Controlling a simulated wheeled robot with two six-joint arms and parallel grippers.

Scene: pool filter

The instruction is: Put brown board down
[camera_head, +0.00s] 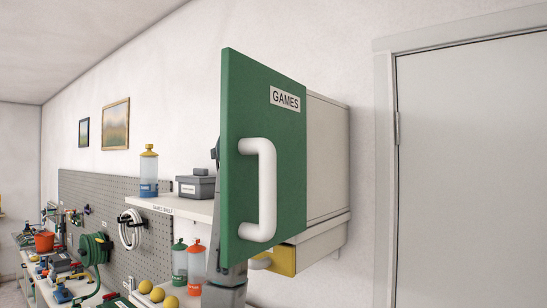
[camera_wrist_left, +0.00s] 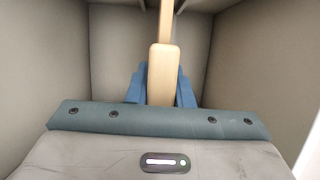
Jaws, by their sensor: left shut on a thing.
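In the left wrist view my left gripper (camera_wrist_left: 160,88) has its blue fingers shut on a pale wooden piece (camera_wrist_left: 164,66), which I take for the brown board. Its thick, rounded near end sits between the fingers, and a narrower wooden part runs up and away from it. Its far end is cut off by the picture's top edge. Plain beige walls (camera_wrist_left: 225,55) stand on both sides, so the gripper is inside a box-like compartment. In the head view the gripper and the board are hidden behind the green door. My right gripper is in neither view.
The green door (camera_head: 240,110), marked GAMES, stands open with a white handle (camera_head: 262,190), in front of a beige wall cabinet (camera_head: 328,160). A shelf (camera_head: 170,207) with a bottle (camera_head: 149,172) and grey box (camera_head: 196,187) is to its left. A closed white door (camera_head: 475,180) stands right.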

